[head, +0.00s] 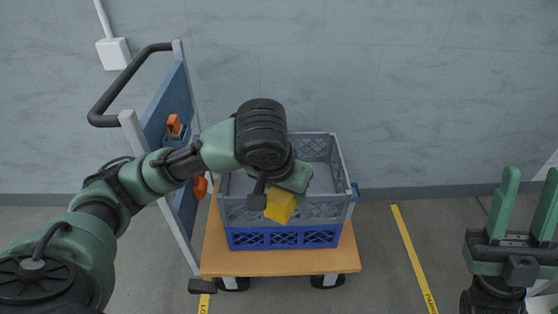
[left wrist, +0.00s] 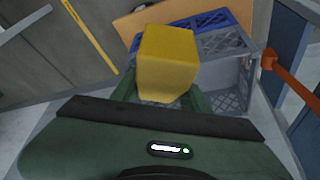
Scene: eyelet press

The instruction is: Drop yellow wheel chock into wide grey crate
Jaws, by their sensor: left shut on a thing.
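The yellow wheel chock (head: 280,207) is held in my left gripper (head: 286,192), which is shut on it. In the head view it overlaps the front wall of the wide grey crate (head: 336,208); I cannot tell its exact height or whether it is fully inside the rim. In the left wrist view the chock (left wrist: 166,62) sticks out between the fingers, with the grey crate (left wrist: 232,72) behind it. My arm hides part of the crate's opening. My right gripper (head: 532,173) is open and empty at the far right.
The grey crate stands on a blue crate (head: 290,238) on the wooden deck (head: 270,263) of a cart. The cart's blue panel and black handle (head: 118,90) rise at the left, with orange-handled items (head: 173,124) on it. A wall is behind; floor at right is clear.

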